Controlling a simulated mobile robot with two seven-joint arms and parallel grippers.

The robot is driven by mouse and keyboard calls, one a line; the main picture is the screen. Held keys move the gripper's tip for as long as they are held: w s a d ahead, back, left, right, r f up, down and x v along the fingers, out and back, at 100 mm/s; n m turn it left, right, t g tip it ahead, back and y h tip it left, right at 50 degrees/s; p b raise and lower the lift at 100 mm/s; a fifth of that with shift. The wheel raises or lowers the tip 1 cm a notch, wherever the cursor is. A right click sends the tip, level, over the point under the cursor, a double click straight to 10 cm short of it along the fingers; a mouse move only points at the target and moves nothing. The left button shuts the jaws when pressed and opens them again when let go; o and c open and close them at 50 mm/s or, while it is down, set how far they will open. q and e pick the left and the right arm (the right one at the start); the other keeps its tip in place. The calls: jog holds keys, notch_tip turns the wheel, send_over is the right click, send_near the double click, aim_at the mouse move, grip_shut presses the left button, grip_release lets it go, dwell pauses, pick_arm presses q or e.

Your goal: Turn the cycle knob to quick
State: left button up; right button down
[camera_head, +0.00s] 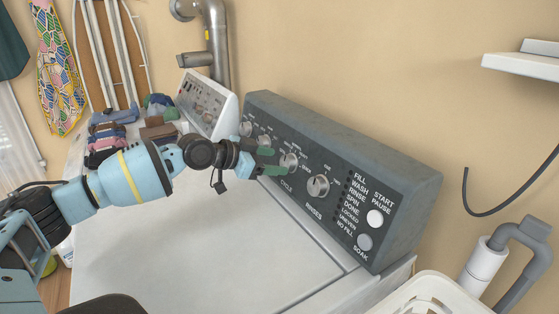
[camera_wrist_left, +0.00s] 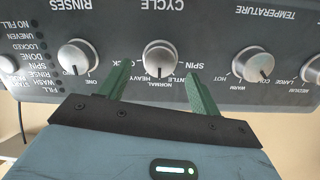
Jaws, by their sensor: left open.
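The cycle knob (camera_head: 289,162) is a round silver dial on the dark grey control panel of a white washer. In the left wrist view the panel is upside down, and the cycle knob (camera_wrist_left: 160,56) sits below the word CYCLE. Its mark seems to point down toward the NORMAL label; HEAVY is also near it, and I cannot read a quick label. My left gripper (camera_head: 271,161) is open at the panel. Its green fingers (camera_wrist_left: 160,69) stand on either side of the knob, with visible gaps. I cannot tell how deep they reach. My right gripper is out of view.
The rinses knob (camera_head: 318,186) and the temperature knob (camera_wrist_left: 255,64) flank the cycle knob. A start/pause button (camera_head: 375,218) and a soak button (camera_head: 364,242) are at the right end. Folded clothes (camera_head: 110,135) lie back left; a white basket (camera_head: 430,292) stands front right. The washer top (camera_head: 190,240) is clear.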

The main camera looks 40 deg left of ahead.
aim_at(288, 164)
pick_arm(q)
jog(key=shift+x, duration=1.4)
jog(key=c, duration=1)
